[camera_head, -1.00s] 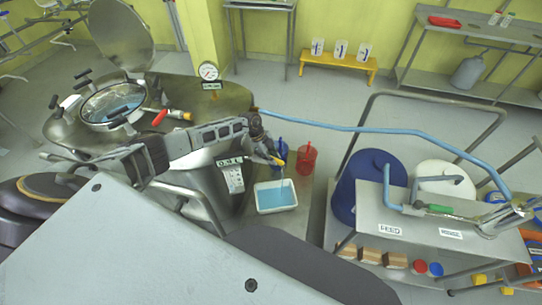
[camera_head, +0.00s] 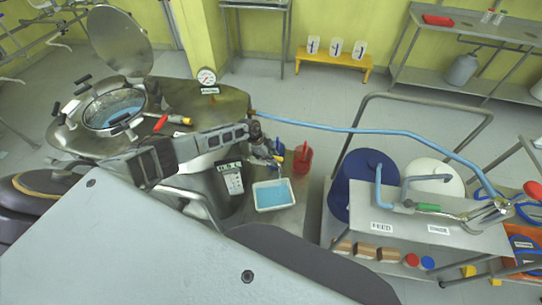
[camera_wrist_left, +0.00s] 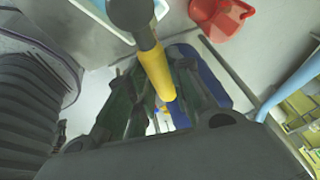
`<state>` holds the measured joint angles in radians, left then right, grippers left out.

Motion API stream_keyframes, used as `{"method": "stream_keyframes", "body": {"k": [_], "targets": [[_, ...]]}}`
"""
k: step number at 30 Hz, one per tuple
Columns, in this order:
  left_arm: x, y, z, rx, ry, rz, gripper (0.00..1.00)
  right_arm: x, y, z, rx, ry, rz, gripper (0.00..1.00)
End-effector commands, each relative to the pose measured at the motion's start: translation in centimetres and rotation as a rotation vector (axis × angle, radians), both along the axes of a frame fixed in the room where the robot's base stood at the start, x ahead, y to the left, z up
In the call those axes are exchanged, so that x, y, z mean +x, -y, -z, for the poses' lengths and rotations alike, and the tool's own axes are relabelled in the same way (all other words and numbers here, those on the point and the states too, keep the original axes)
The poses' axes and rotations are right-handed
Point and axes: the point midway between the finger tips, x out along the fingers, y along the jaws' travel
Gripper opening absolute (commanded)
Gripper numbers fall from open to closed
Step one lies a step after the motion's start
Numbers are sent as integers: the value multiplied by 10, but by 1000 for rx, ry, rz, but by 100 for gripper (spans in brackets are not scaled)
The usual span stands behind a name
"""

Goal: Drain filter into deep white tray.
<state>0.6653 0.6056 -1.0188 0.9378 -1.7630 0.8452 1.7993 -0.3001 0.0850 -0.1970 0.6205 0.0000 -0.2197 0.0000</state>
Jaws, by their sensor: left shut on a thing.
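The deep white tray (camera_head: 259,207) stands on a grey platform below the filter vessel (camera_head: 215,190) and holds light blue liquid. My left gripper (camera_head: 268,153) is at the vessel's side, above and behind the tray. In the left wrist view, a yellow valve handle (camera_wrist_left: 158,73) with a dark rounded end runs between the fingers of the left gripper (camera_wrist_left: 160,105), which is shut on it. The fingers hide part of the handle and the outlet. I cannot make out a falling stream now. My right gripper is not in view.
A blue hose (camera_head: 345,129) runs from the vessel towards the feed cart (camera_head: 405,232) at right. Open floor lies beyond the jugs.

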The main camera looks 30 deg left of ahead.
Motion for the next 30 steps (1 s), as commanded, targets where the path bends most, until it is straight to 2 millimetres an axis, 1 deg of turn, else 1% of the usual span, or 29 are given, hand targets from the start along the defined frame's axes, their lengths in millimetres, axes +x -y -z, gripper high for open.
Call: {"method": "stream_keyframes", "body": {"k": [9, 10, 12, 15, 21, 24, 30], "targets": [[2, -1, -1, 1, 4, -2, 0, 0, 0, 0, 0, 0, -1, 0], [2, -1, -1, 1, 4, -2, 24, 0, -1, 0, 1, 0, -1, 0], [2, -1, -1, 1, 4, -2, 33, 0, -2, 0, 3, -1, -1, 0], [1, -1, -1, 0, 3, -1, 43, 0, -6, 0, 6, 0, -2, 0], [1, 0, 0, 0, 1, 0, 43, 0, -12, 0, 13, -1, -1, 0], [0, 0, 0, 0, 1, 0, 43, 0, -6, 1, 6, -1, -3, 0], [0, -2, -3, 0, 1, 0, 43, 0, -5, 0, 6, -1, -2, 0]]}}
